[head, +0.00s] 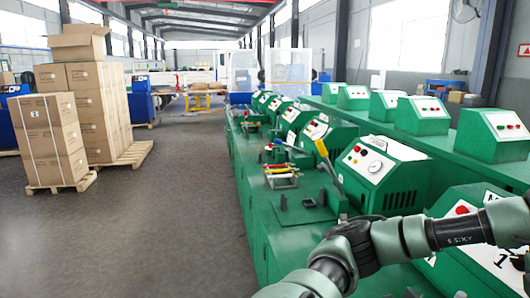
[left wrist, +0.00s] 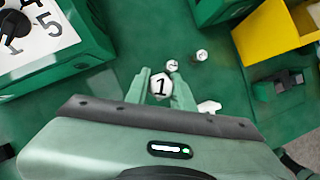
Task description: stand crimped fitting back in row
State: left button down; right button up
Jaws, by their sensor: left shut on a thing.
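In the left wrist view my left gripper (left wrist: 162,77) has its two pale green fingers on either side of a white fitting with a black "1" on its top (left wrist: 161,86), and is shut on it. A smaller white fitting with a dark mark (left wrist: 172,66) stands just beyond the right fingertip. Another white fitting (left wrist: 202,55) stands farther off to the right. A white piece (left wrist: 209,106) shows beside the right finger, partly hidden by the gripper body. In the head view an arm of mine crosses the lower right, and its gripper does not show. My right gripper is in neither view.
The fittings are over a green bench top (left wrist: 110,110). A green box with a numbered white panel (left wrist: 45,45) rises at left. The head view shows green crimper machines (head: 375,170) in rows and open floor (head: 160,220).

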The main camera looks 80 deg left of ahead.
pick_arm(q)
jog(key=a+f+n, duration=0.1)
jog(key=f+n, duration=0.1)
jog(key=f, duration=0.3)
jog(key=w+a+f+n+y+p, duration=0.1)
jog(key=f+n, duration=0.1)
jog(key=f, duration=0.4)
jog(key=w+f+n+y, duration=0.1)
jog(key=f, duration=0.5)
jog(key=shift+w+a+f+n, duration=0.1)
jog(key=shift+a+f+n, duration=0.05)
jog(key=shift+a+n, duration=0.25)
jog(key=shift+f, duration=0.4)
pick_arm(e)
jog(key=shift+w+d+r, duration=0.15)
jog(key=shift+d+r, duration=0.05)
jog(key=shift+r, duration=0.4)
pick_arm(q)
jog(key=shift+f, duration=0.1)
jog(key=c, duration=1.2)
grip_release()
